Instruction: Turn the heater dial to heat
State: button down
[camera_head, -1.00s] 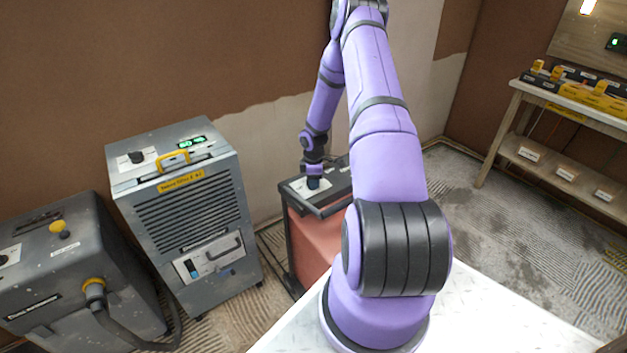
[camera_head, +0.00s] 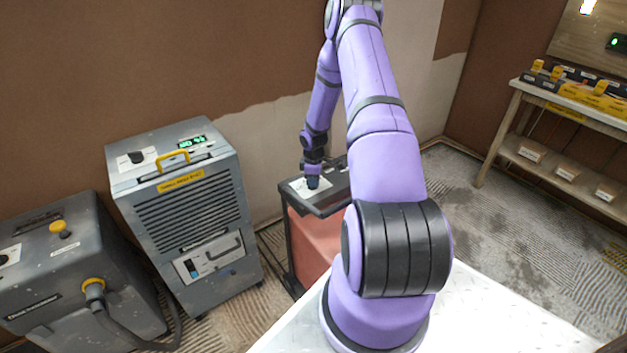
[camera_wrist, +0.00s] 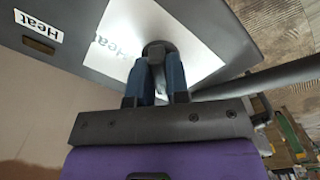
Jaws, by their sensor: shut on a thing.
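The heater (camera_head: 318,247) is a red-orange box with a dark top and frame, standing on the floor left of my arm's base. On its top is a white plate, which shows in the wrist view (camera_wrist: 203,62) with the partly covered word "Heat" on it. The dark dial (camera_wrist: 158,48) sits on this plate. My gripper (camera_wrist: 160,66) reaches down onto the dial, its two blue fingers shut on the dial's sides. In the head view, my gripper (camera_head: 313,180) is small and hides most of the dial. The dial's exact pointing cannot be told.
A separate "Heat" label (camera_wrist: 38,27) lies on the heater top. A dark bar (camera_wrist: 255,80) runs close beside the gripper. A grey dehumidifier (camera_head: 190,215) and another grey machine (camera_head: 70,270) stand to the left. A shelf (camera_head: 560,150) with boxes stands at the right.

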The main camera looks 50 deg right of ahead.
jog(key=m, duration=0.5)
jog(key=shift+m, duration=0.3)
jog(key=m, duration=0.5)
jog(key=shift+a, duration=0.1)
jog(key=m, duration=0.5)
jog(key=shift+m, duration=0.4)
jog(key=m, duration=0.5)
jog(key=shift+w, duration=0.1)
jog(key=shift+m, duration=0.3)
jog(key=c, duration=1.1)
grip_release()
jog(key=shift+a, duration=0.1)
jog(key=shift+r, duration=0.15)
notch_tip(320, 180, up, 10)
jog(key=shift+r, duration=0.25)
